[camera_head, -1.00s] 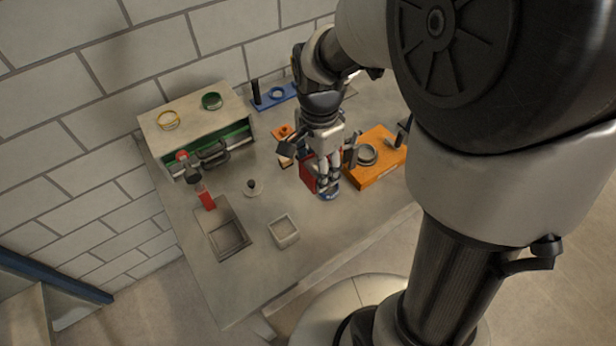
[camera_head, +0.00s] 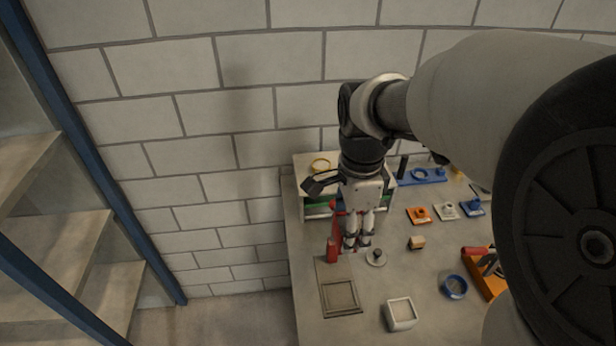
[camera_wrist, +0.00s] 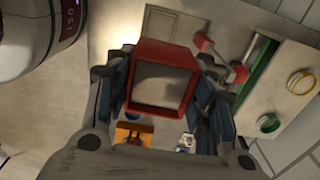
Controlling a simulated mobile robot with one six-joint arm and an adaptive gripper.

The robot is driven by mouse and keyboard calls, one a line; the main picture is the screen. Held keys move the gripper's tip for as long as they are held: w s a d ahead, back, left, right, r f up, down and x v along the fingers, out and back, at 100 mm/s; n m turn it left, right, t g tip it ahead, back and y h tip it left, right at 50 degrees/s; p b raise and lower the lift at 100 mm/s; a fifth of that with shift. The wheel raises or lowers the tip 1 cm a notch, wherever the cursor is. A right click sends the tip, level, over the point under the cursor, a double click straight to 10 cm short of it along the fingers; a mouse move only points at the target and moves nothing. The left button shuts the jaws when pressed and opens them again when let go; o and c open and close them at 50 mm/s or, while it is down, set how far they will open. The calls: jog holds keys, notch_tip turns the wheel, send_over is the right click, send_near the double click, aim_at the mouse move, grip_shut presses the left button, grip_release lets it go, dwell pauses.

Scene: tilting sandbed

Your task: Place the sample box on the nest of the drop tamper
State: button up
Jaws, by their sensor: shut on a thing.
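The sample box is a red open square frame (camera_wrist: 166,110) with a grey inside, held between the fingers of my gripper (camera_wrist: 163,88) in the wrist view. In the head view my gripper (camera_head: 356,241) points down over the table, beside a lever with red ends (camera_head: 333,251); it mostly hides the box there. A grey square plate with a recess (camera_head: 340,297) lies in front of the lever, and its recess looks empty. The plate also shows at the top of the wrist view (camera_wrist: 176,22). I cannot tell for sure which part is the drop tamper's nest.
A knobbed disc (camera_head: 376,258) stands just right of my gripper. A white square tray (camera_head: 400,315), a blue ring (camera_head: 454,287) and a small tan block (camera_head: 417,243) lie further right. A cabinet with a yellow ring (camera_head: 320,165) on top stands behind, against the wall.

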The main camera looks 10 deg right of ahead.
notch_tip(320, 180, down, 24)
jog(key=b, duration=0.7)
jog(key=shift+f, duration=0.15)
jog(key=shift+f+b, duration=0.2)
jog(key=shift+b, duration=0.15)
jog(key=o, duration=1.2)
jog(key=shift+o, duration=0.2)
notch_tip(320, 180, up, 8)
jog(key=p, duration=0.3)
jog(key=shift+f, duration=0.1)
